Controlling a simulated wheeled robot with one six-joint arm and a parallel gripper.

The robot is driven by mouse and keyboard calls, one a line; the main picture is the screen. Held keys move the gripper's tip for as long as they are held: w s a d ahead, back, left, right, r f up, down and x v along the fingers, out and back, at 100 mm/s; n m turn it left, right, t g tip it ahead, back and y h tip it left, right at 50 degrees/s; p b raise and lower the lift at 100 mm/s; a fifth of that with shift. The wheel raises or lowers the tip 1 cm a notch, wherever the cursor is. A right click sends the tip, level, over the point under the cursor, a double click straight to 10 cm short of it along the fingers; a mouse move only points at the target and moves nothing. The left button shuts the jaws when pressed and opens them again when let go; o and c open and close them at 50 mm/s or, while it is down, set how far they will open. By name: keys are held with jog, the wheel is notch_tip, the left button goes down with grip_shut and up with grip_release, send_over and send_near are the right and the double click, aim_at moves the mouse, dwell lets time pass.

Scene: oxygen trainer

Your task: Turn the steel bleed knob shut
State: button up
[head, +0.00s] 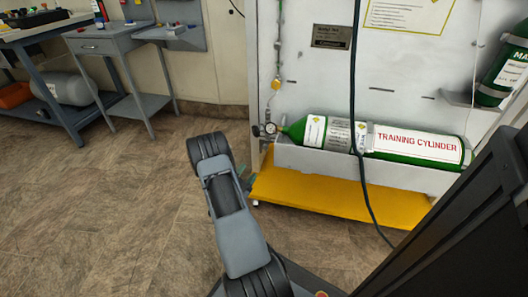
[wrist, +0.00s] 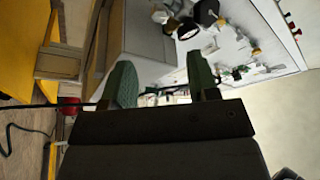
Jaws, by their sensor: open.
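My gripper (wrist: 162,84) shows in the wrist view as two green-padded fingers spread apart, with nothing between them. In the head view my arm covers most of the gripper. A gauge and valve assembly (head: 264,130) sits at the left, neck end of the green training cylinder (head: 415,144). In the wrist view, round dark and metal fittings (wrist: 186,26) show at the top, beyond the fingertips and apart from them. I cannot single out the steel bleed knob among these small parts.
The cylinder lies in a grey tray (head: 380,172) on a white panel stand with a yellow base (head: 325,200). A dark hose (head: 353,90) hangs in front of it. Grey workbenches (head: 100,40) stand at the left. The floor (head: 110,220) between is clear.

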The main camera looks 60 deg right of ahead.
aim_at(264, 148)
jog(key=b+x, duration=0.1)
jog(key=x, duration=0.5)
jog(key=b+x, duration=0.2)
jog(key=x, duration=0.5)
jog(key=shift+s+d, duration=0.25)
jog(key=shift+c, duration=0.3)
jog(key=c, duration=0.9)
jog(key=shift+o, duration=0.2)
jog(key=shift+r+m, duration=0.1)
jog(key=shift+m, duration=0.3)
jog(key=shift+m+g+y, duration=0.45)
jog(key=shift+m+g, duration=0.1)
jog(key=shift+m, duration=0.9)
jog(key=shift+m+g+y, duration=0.45)
jog(key=shift+m+g, duration=0.1)
jog(key=shift+m, duration=0.9)
jog(key=o, duration=0.9)
